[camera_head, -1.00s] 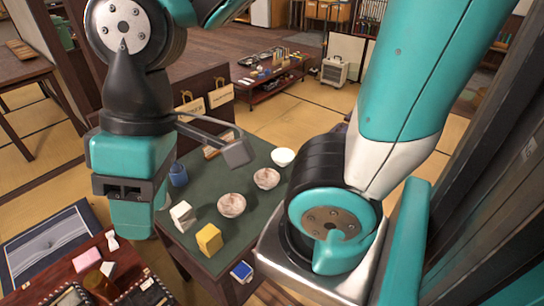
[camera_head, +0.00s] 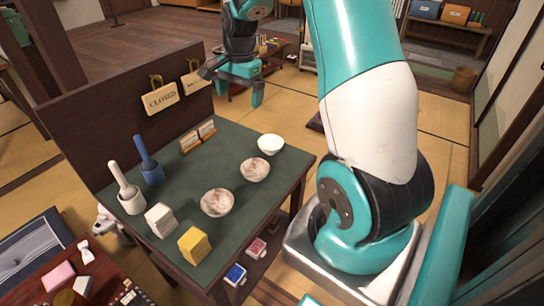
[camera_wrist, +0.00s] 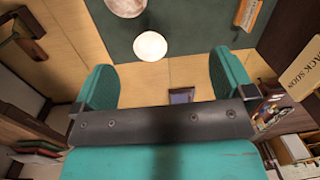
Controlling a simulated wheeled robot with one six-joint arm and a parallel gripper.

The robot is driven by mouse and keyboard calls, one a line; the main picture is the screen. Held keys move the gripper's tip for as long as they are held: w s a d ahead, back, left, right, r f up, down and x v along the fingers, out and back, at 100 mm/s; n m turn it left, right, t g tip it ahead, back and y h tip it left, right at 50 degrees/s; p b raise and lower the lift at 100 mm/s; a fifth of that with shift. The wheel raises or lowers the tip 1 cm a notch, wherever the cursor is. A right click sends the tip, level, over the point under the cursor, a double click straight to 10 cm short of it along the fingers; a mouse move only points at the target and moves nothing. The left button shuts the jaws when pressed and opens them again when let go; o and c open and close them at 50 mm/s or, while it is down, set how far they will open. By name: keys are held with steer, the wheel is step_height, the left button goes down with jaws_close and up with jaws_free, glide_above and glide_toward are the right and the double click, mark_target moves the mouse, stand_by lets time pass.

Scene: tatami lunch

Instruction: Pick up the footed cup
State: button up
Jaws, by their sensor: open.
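A small white round cup (camera_head: 271,144) stands at the far right corner of the green-topped table; it best fits the footed cup, but its foot is hidden. It also shows in the wrist view (camera_wrist: 150,46), beyond and between my fingers. Two speckled bowls, one in the middle (camera_head: 255,169) and one nearer (camera_head: 217,202), stand in a row with it. My gripper (camera_head: 240,92) is open and empty, beyond the table's far edge and apart from the white cup. In the wrist view my fingers (camera_wrist: 164,82) are spread wide.
Tatami floor lies right.

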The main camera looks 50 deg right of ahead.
steer(key=s+d+f+m, duration=0.2)
steer(key=d+f+m, duration=0.45)
steer(key=d, duration=0.45)
glide_above(271, 148)
steer(key=shift+n+g+h, duration=0.25)
steer(key=shift+g+h, duration=0.05)
step_height(271, 148, down, 11)
steer(key=shift+d+f+p, duration=0.15)
steer(key=shift+p, duration=0.15)
steer(key=shift+w+f+p, duration=0.15)
steer(key=shift+f+p, duration=0.6)
steer(key=shift+f, duration=2.3)
steer(key=c, duration=0.7)
